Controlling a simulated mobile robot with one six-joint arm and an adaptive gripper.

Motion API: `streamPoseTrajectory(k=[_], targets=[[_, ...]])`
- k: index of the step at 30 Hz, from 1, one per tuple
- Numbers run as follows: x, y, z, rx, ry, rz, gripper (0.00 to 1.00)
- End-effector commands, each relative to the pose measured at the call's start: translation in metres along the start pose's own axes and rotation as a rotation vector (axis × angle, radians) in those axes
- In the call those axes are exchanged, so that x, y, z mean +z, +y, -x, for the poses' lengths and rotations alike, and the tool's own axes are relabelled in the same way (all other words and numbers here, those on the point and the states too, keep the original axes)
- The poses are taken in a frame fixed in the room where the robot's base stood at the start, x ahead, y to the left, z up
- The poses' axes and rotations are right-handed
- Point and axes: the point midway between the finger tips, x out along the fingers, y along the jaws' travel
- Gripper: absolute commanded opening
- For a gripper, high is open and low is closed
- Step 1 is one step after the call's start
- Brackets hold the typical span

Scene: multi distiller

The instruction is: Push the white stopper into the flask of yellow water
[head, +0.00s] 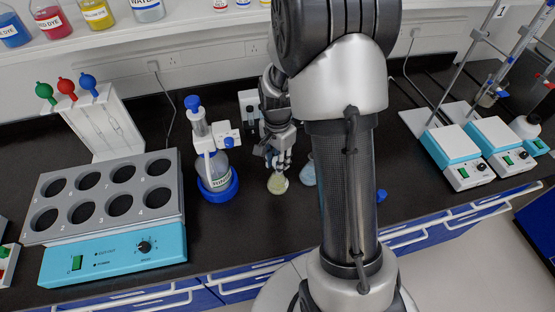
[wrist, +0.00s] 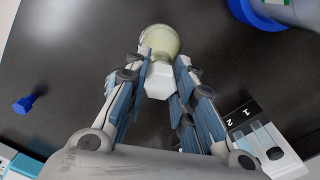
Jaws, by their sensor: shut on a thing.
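The flask of yellow water (head: 277,185) stands on the black bench, just below my gripper (head: 278,163) in the head view. In the wrist view the round flask (wrist: 162,41) is at the top centre, with pale yellow liquid. The white stopper (wrist: 158,82) lies between the two fingers of my gripper (wrist: 163,62), which is shut on it. The stopper is in line with the flask's neck and seems to meet it. The fingers hide the neck, so I cannot tell how deep the stopper sits.
A flask of blue liquid (head: 308,174) stands close on the right, partly behind my arm. A dispenser bottle (head: 214,172) in a blue ring stands on the left. A white numbered holder (wrist: 268,145) and a blue stopper (wrist: 24,104) are nearby. A heating block (head: 110,215) is further left.

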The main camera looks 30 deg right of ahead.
Motion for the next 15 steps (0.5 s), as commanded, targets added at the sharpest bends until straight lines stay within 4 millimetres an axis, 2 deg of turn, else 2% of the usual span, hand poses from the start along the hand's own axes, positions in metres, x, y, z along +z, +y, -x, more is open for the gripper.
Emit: streamPoseTrajectory(k=[12, 13, 15], targets=[[0.0001, 0.0001, -0.0030, 0.000, 0.000, 0.000, 0.15], [0.0001, 0.0001, -0.0030, 0.000, 0.000, 0.000, 0.25], [0.0000, 0.0001, -0.0030, 0.000, 0.000, 0.000, 0.30]])
